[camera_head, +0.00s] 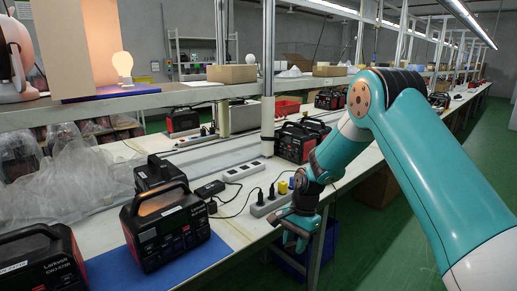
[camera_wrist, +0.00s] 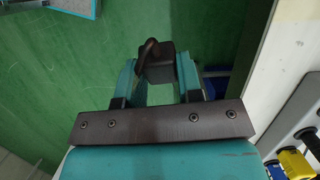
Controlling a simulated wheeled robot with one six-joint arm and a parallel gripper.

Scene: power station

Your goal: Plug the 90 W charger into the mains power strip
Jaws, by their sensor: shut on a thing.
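My gripper (camera_head: 296,238) hangs just past the front edge of the bench. In the wrist view my gripper (camera_wrist: 157,80) is shut on a small dark block (camera_wrist: 155,66) with a curved dark piece on top. No label is readable on it, so I cannot tell if it is the 90 W charger. A white power strip (camera_head: 262,208) lies on the bench close to the gripper, with black plugs and a yellow plug (camera_head: 283,187) in it. The yellow plug also shows in the wrist view (camera_wrist: 295,163). A second white strip (camera_head: 243,172) lies behind it.
Black power stations (camera_head: 168,234) stand on a blue mat (camera_head: 130,277) at left, and another (camera_head: 300,142) behind the strips. A black adapter (camera_head: 209,189) with cables lies between. A metal post (camera_head: 267,90) rises behind the strips. Green floor (camera_head: 395,235) lies open at right.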

